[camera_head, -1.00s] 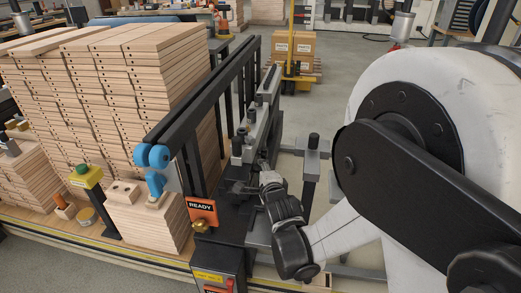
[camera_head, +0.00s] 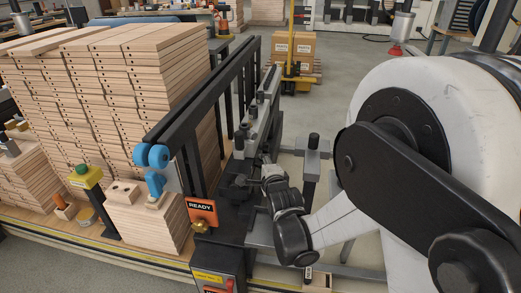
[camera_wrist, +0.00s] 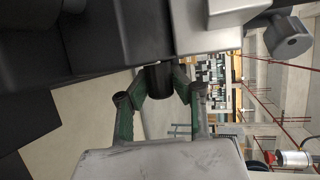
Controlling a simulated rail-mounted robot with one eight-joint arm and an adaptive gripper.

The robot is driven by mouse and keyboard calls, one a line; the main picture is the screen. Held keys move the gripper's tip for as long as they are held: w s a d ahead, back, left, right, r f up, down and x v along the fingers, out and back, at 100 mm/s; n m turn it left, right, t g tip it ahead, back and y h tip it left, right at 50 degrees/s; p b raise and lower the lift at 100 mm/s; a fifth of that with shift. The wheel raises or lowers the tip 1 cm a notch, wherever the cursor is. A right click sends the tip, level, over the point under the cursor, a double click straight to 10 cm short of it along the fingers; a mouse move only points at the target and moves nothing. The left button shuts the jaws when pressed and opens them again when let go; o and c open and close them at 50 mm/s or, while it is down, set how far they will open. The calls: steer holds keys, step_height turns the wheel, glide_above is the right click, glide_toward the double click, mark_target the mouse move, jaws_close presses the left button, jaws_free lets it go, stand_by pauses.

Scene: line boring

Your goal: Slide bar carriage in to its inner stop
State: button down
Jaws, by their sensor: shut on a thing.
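The boring machine carries a long grey metal bar assembly (camera_head: 257,122) on its black frame; I take this as the bar carriage, but its inner stop cannot be made out. My gripper (camera_head: 264,168) is at the near end of this assembly, on its right side. In the wrist view my gripper (camera_wrist: 162,98) has its two green fingers around a black cylindrical handle (camera_wrist: 160,80), shut on it. The handle sits against a pale grey metal block (camera_wrist: 205,25). The exact contact at the fingertips is partly hidden.
An orange READY sign (camera_head: 202,211) is on the machine's near side. A grey post with a black knob (camera_head: 312,150) stands close right of my gripper. Cartons (camera_head: 294,46) are farther back.

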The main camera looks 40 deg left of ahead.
steer(key=c, duration=1.5)
jaws_free()
steer(key=shift+o, duration=0.2)
steer(key=v, duration=0.6)
